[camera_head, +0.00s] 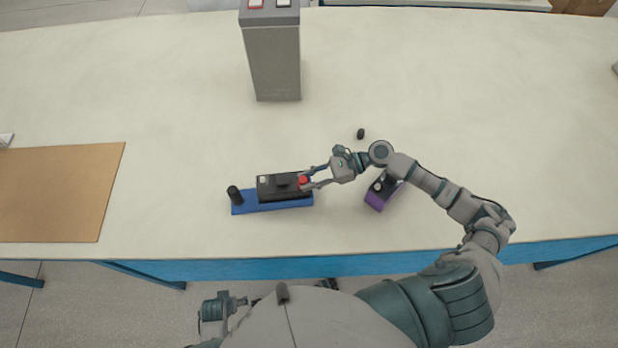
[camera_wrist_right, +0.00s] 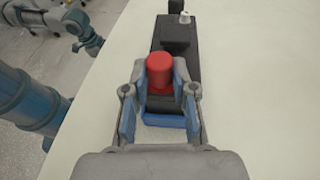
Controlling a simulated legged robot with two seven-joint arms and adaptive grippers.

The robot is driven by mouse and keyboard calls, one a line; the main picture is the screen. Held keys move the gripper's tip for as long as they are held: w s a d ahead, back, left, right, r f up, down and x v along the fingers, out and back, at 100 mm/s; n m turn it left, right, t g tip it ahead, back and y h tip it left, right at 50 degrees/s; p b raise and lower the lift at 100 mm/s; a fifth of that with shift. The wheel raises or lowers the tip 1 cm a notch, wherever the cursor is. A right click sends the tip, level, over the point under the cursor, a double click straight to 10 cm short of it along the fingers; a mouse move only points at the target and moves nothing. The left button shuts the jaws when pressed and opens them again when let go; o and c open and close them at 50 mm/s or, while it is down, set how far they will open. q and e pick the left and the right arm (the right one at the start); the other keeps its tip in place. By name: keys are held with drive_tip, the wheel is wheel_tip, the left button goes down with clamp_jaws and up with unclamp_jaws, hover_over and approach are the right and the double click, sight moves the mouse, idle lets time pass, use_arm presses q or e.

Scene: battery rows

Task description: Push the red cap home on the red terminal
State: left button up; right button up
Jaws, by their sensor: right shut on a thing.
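The red cap (camera_head: 303,181) is upright at the right end of a black battery (camera_head: 276,186), which lies on a blue base (camera_head: 270,206). My right gripper (camera_head: 307,178) is shut on the cap, one finger on each side. In the right wrist view, the red cap (camera_wrist_right: 159,72) shows between the fingertips of the right gripper (camera_wrist_right: 160,82). The red terminal is hidden, so I cannot tell how deep the cap sits. My left gripper (camera_head: 222,304) is low in the head view, away from the battery; its jaws are not clear.
A black cylinder (camera_head: 234,194) stands on the blue base's left end. A purple holder (camera_head: 375,201) with dark contents lies under my right arm. A small black piece (camera_head: 361,133) lies behind. A grey box (camera_head: 273,62) stands farther back; a brown mat (camera_head: 60,190) lies left.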

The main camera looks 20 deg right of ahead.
drive_tip(key=shift+f, duration=0.1)
drive_tip(key=o, duration=1.4)
drive_tip(key=shift+c, duration=0.2)
drive_tip(key=shift+r+p, duration=3.6)
drive_tip(key=shift+p, duration=0.7)
drive_tip(key=shift+f, duration=0.1)
